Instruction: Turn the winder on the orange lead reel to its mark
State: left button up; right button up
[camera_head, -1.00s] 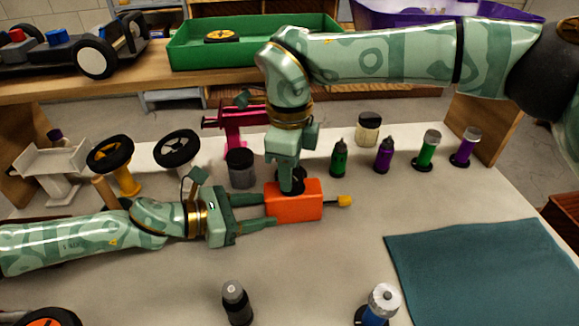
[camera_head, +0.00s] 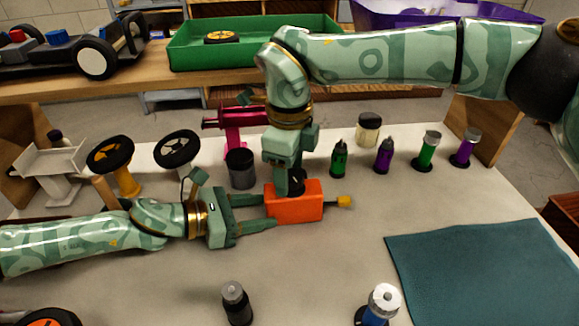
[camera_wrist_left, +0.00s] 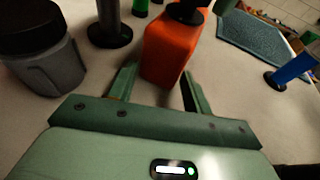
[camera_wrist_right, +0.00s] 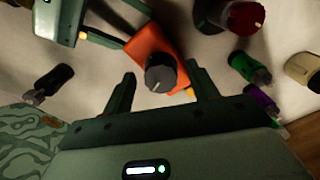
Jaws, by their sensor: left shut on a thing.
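The orange lead reel (camera_head: 294,207) is a box lying on the table, with a yellow-tipped lead (camera_head: 345,202) at its right end. A dark round winder (camera_wrist_right: 161,73) with a pale line stands on its top face. My left gripper (camera_head: 270,212) is shut on the reel's left end, one finger along each side; the left wrist view also shows the reel (camera_wrist_left: 170,50) at the fingertips. My right gripper (camera_wrist_right: 160,84) points down over the winder. It is open, with a finger either side and gaps showing.
A grey jar (camera_head: 241,169) stands just behind my left gripper. Several small bottles, such as a green one (camera_head: 339,160), stand behind on the right. A dark bottle (camera_head: 236,303) and a blue one (camera_head: 379,306) stand in front. A teal mat (camera_head: 470,270) lies at right.

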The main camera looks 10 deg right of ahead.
dwell(0.3)
jog(key=n, duration=0.6)
jog(key=shift+s+n, duration=0.1)
jog(key=shift+n, duration=0.3)
jog(key=n, duration=0.5)
jog(key=shift+s+n, duration=0.1)
jog(key=shift+n, duration=0.2)
notch_tip(320, 180, up, 12)
jog(key=s+a+f+m+g+y, duration=0.4)
jog(key=a+y, duration=0.3)
jog(key=a, duration=0.4)
jog(key=s+a+r+m+t+y, duration=0.2)
jog(key=a+r+m+y, duration=0.3)
jog(key=m+y, duration=0.6)
jog(key=r+m+t, duration=0.1)
jog(key=m, duration=0.3)
jog(key=shift+s+a, duration=0.25)
jog(key=shift+a, duration=0.15)
